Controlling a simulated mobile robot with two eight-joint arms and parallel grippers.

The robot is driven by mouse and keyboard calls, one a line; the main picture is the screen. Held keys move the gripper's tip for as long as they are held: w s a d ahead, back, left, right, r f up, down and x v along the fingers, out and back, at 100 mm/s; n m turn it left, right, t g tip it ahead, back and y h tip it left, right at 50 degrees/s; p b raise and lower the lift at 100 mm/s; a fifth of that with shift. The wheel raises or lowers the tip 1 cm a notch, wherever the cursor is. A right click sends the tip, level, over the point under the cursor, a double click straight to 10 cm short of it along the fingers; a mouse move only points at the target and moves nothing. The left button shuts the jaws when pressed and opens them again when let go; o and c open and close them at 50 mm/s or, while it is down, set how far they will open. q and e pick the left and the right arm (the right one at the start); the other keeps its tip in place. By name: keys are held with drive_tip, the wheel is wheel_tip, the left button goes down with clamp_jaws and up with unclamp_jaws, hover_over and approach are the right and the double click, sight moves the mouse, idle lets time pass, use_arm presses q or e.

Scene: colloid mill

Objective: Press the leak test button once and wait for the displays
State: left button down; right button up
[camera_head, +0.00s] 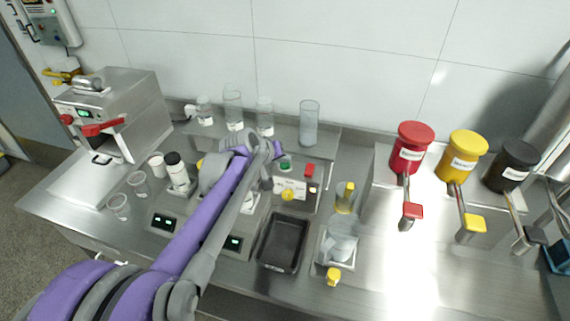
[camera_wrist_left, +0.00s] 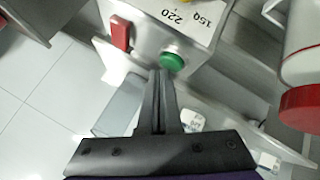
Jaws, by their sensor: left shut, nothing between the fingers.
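A round green button (camera_head: 285,165) sits on the mill's metal control box at the middle of the bench. In the left wrist view the green button (camera_wrist_left: 172,62) is on the box's edge beside a red switch (camera_wrist_left: 120,33). No label naming it as the leak test button is legible. My left gripper (camera_head: 276,152) is shut and empty, close to the box. In the wrist view its fingertips (camera_wrist_left: 161,72) are just beside the green button; I cannot tell whether they touch it. Small displays with green digits (camera_head: 165,222) (camera_head: 233,243) are lit at the front. My right gripper is not in view.
A metal machine (camera_head: 130,110) with a red handle and its own green display stands at the left. Clear cylinders (camera_head: 309,122) stand behind the box. A black tray (camera_head: 284,243) lies in front. Red (camera_head: 410,150), yellow (camera_head: 462,158) and dark dispensers (camera_head: 508,168) stand at the right.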

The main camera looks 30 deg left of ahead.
sight(284, 167)
use_arm(q)
drive_tip(key=shift+f, duration=0.45)
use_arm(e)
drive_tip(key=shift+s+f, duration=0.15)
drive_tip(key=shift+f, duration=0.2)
use_arm(q)
drive_tip(key=shift+r, duration=0.1)
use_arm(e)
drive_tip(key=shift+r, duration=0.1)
use_arm(q)
drive_tip(key=shift+r+p, duration=0.35)
drive_tip(key=shift+r, duration=0.45)
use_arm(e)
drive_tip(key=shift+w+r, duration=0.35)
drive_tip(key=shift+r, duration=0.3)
use_arm(q)
drive_tip(key=shift+r+p, duration=0.3)
drive_tip(key=shift+r, duration=0.3)
drive_tip(key=shift+r+p, duration=1.05)
drive_tip(key=shift+r, duration=0.95)
drive_tip(key=shift+f, duration=0.1)
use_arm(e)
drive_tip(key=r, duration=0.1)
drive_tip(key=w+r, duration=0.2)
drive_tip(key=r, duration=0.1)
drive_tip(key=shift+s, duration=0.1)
